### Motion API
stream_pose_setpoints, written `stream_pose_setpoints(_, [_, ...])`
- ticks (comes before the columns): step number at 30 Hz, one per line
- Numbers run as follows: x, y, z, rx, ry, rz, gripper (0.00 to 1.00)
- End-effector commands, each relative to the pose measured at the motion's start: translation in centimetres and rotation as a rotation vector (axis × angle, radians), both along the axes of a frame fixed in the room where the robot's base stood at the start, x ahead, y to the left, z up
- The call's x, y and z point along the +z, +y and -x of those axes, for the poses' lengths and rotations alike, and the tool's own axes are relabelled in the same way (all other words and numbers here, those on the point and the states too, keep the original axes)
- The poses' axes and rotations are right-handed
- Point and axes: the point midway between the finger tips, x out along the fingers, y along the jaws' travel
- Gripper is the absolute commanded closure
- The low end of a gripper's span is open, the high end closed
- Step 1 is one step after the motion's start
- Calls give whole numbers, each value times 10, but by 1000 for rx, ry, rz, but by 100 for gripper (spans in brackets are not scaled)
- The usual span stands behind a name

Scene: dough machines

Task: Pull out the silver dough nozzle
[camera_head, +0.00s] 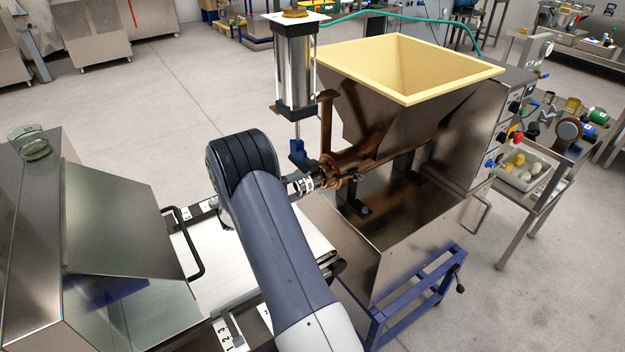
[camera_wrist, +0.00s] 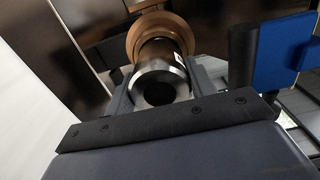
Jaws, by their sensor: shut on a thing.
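The silver dough nozzle (camera_wrist: 143,82) faces the wrist camera as a shiny ring with a dark round opening. Behind it is the copper-brown outlet (camera_wrist: 148,25) of the dough machine, and the nozzle is in line with it; I cannot tell whether they are still joined. My gripper (camera_wrist: 162,88) is shut on the nozzle, with one grey finger on each side of it. In the head view the nozzle (camera_head: 304,185) is small, at the end of the brown outlet pipe (camera_head: 348,160), and my arm hides much of the gripper.
A yellow-rimmed hopper (camera_head: 455,82) stands above the steel machine. A vertical silver cylinder (camera_head: 296,75) with a blue part (camera_head: 298,153) below is close beside the outlet. A white conveyor belt (camera_head: 210,262) and a steel machine with a black handle (camera_head: 188,240) lie at left.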

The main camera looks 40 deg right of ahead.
Motion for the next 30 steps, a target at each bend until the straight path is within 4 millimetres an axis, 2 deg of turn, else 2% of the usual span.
stream_pose_setpoints(4, [1, 7, -1, 1, 0, 1, 75])
stream_pose_setpoints(16, [1, 12, -1, 1, 0, 1, 75])
stream_pose_setpoints(30, [1, 58, -4, 3, 1, 1, 75])
